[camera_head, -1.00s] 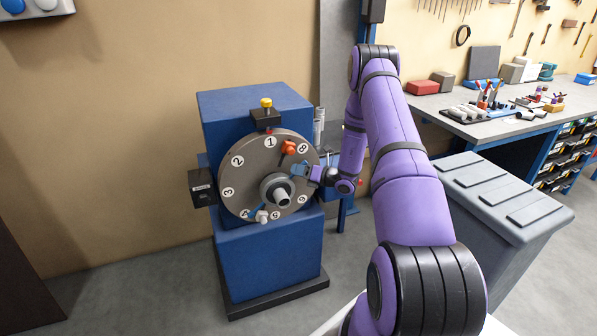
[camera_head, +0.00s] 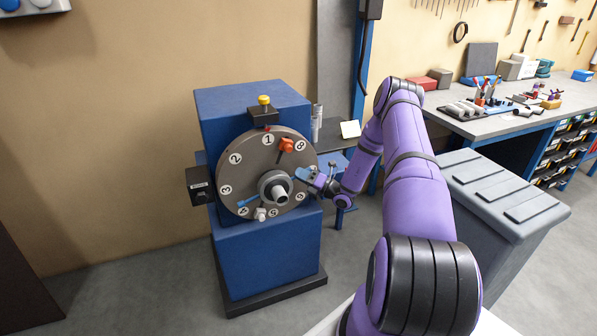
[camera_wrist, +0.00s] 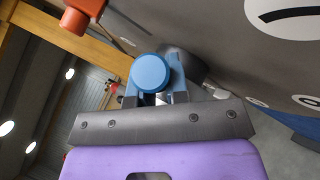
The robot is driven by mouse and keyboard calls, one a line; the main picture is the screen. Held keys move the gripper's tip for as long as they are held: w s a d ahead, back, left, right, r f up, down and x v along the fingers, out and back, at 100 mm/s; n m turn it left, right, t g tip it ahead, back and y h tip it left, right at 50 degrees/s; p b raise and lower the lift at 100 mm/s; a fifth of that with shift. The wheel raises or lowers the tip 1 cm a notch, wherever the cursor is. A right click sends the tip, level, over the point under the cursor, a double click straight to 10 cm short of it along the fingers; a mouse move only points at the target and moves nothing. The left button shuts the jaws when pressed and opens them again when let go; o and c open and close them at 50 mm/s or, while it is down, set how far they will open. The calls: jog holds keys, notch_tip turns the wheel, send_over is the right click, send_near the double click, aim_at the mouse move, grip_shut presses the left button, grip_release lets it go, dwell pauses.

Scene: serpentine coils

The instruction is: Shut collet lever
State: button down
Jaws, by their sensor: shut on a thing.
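The grey numbered disc (camera_head: 243,168) faces me on the blue machine (camera_head: 240,103), with a grey hub (camera_head: 281,197) at its middle. A blue lever arm (camera_head: 247,202) runs from the hub to the lower left, near number 4. In the wrist view a round blue knob (camera_wrist: 151,73) sits between my gripper's fingers (camera_wrist: 155,92), which are shut on it. In the head view my gripper (camera_head: 310,176) is at the disc's right side, right of and above the hub. It mostly hides the knob there.
An orange knob (camera_head: 287,144) stands out from the disc near number 8, above my gripper; it also shows in the wrist view (camera_wrist: 78,17). A yellow-capped block (camera_head: 264,113) tops the disc. A grey bin (camera_head: 500,190) and a workbench (camera_head: 500,120) stand to the right.

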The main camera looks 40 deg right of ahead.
jog(key=shift+w+a+f+m+t+h, duration=0.1)
jog(key=shift+f+m+t+h, duration=1.2)
jog(key=shift+m, duration=0.9)
jog(key=shift+s+a+f+m+t+h, duration=0.15)
jog(key=shift+f+m+t+h, duration=1.15)
jog(key=shift+m, duration=0.9)
jog(key=shift+w+a+f+m+t+h, duration=0.15)
jog(key=shift+f+m+t+h, duration=1.15)
jog(key=shift+m, duration=0.9)
jog(key=shift+f, duration=0.25)
jog(key=c, duration=1.1)
grip_release()
jog(key=shift+y, duration=0.3)
jog(key=v, duration=1.1)
jog(key=shift+r, duration=0.15)
